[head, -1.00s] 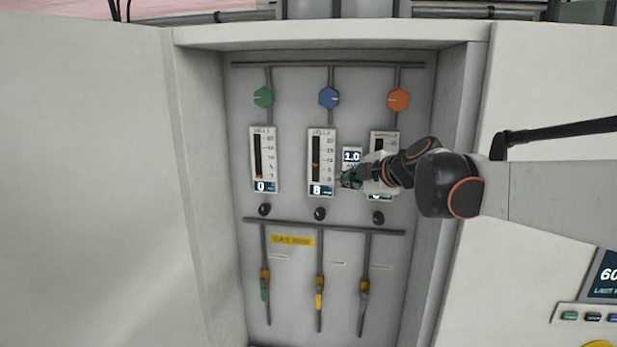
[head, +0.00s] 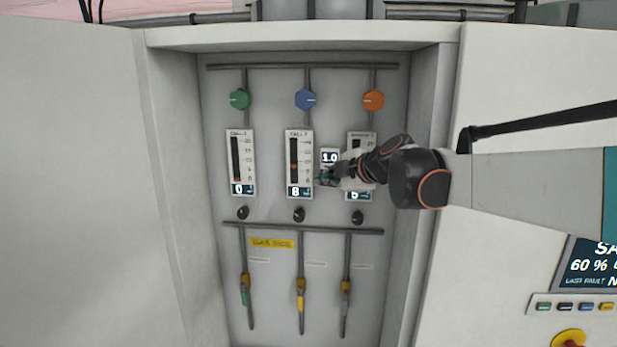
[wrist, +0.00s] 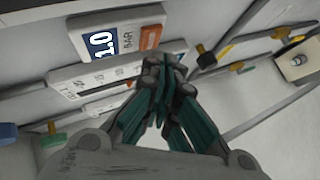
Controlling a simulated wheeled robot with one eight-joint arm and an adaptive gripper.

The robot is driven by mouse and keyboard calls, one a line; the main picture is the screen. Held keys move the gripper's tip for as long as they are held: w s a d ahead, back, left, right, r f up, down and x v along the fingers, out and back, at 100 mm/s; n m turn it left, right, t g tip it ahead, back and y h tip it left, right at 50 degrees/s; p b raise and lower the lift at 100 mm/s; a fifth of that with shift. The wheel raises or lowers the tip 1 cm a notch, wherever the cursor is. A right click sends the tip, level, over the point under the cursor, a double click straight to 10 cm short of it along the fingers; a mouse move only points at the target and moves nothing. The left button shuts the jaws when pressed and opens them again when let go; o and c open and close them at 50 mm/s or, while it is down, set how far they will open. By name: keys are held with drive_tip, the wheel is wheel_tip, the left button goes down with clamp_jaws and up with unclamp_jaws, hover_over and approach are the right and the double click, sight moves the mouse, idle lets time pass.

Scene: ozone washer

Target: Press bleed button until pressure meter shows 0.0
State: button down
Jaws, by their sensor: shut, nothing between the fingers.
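The pressure meter (head: 330,156) is a small display on the panel between the middle and right gauges, reading 1.0. In the wrist view the meter (wrist: 103,43) reads 1.0 BAR, with an orange patch (wrist: 151,37) at its right end. My gripper (head: 325,178) is just below the meter, close to the panel. In the wrist view my gripper (wrist: 165,68) is shut, its fingertips together and empty, below the meter. Whether the fingertips touch anything cannot be told.
Left gauge (head: 240,160) and middle gauge (head: 299,160) flank the area; my arm partly covers the right gauge (head: 366,140). Green (head: 239,99), blue (head: 305,99) and orange (head: 373,100) knobs sit above, black knobs and yellow-handled valves below. The recess wall (head: 430,120) stands right.

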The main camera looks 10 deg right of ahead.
drive_tip(key=shift+w, duration=0.15)
idle(0.7)
drive_tip(key=shift+w+d, duration=0.15)
drive_tip(key=shift+w, duration=0.1)
drive_tip(key=shift+w+d, duration=0.1)
drive_tip(key=shift+w, duration=0.25)
idle(0.8)
drive_tip(key=shift+s, duration=0.1)
drive_tip(key=shift+s+a, duration=0.25)
drive_tip(key=shift+s, duration=0.45)
drive_tip(key=s, duration=0.1)
drive_tip(key=s+a, duration=0.1)
drive_tip(key=s, duration=0.3)
drive_tip(key=shift+a, duration=0.25)
idle(0.6)
